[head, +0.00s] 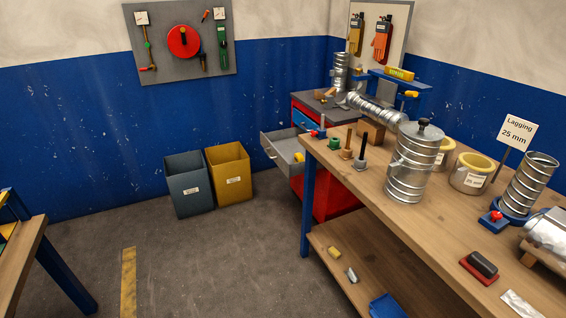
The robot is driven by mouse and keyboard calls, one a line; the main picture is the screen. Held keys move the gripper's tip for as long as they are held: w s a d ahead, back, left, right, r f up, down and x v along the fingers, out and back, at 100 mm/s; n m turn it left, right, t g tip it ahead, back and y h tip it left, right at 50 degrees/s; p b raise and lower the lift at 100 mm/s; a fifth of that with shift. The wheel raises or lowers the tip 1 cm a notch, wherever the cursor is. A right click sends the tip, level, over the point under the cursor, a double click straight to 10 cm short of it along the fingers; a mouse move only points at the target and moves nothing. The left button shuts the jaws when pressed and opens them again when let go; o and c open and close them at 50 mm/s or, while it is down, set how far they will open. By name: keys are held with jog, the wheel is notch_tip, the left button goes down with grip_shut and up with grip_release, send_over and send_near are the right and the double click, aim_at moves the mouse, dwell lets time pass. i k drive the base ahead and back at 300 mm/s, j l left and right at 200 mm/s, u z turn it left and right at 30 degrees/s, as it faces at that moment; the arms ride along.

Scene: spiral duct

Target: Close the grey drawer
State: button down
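The grey drawer (282,150) is pulled out to the left from a red cabinet (328,200) in the back corner. A small yellow item (298,157) shows inside it. The drawer's front with its handle (268,151) faces left, towards open floor. The corner of the wooden workbench hides part of the cabinet's front and the drawer's right end. A blue drawer (306,118) shows in the cabinet just above and looks shut. My gripper is not in the head view.
A grey bin (188,184) and a yellow bin (229,172) stand on the floor left of the drawer. The wooden workbench (345,175) with metal ducts fills the right side. Another table (25,255) stands at left. The middle floor is clear.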

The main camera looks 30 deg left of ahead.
aim_at(281, 146)
jog(key=i+j, duration=1.55)
jog(key=j, duration=0.25)
jog(key=i+j, duration=0.1)
jog(key=j, duration=0.35)
jog(key=i+j, duration=0.15)
jog(key=j, duration=0.25)
jog(key=i+j, duration=0.1)
jog(key=j, duration=0.3)
jog(key=i+j, duration=0.15)
jog(key=j, duration=0.25)
jog(key=i+j, duration=0.15)
jog(key=j, duration=0.9)
jog(key=z, duration=0.05)
